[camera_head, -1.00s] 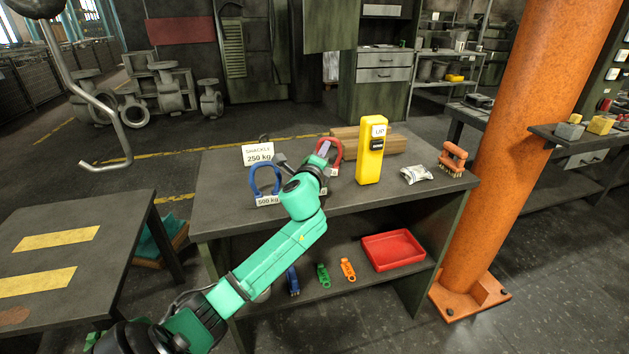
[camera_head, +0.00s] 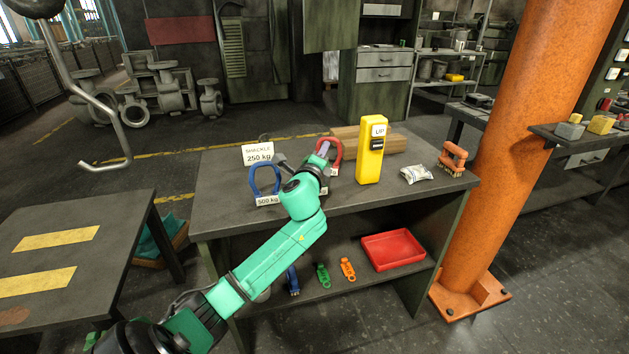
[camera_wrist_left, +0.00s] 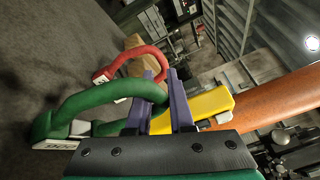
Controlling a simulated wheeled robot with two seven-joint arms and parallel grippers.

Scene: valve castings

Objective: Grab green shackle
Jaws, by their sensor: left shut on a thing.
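The green shackle (camera_wrist_left: 95,95) shows in the left wrist view as a thick curved bow with a pale label at its lower left end. My left gripper (camera_wrist_left: 165,105) is shut on the bow, its purple fingers on either side of it. In the head view my left gripper (camera_head: 323,152) is over the table between the blue shackle (camera_head: 265,180) and the red shackle (camera_head: 334,150). There my arm hides the green shackle. The red shackle also shows just beyond the fingers in the wrist view (camera_wrist_left: 135,57). My right gripper is not in view.
A yellow "UP" pendant (camera_head: 371,150) stands right of the red shackle, before a wooden block (camera_head: 395,141). A "SHACKLE 250 kg" sign (camera_head: 257,154) stands at the back left. A red tray (camera_head: 393,250) is on the lower shelf.

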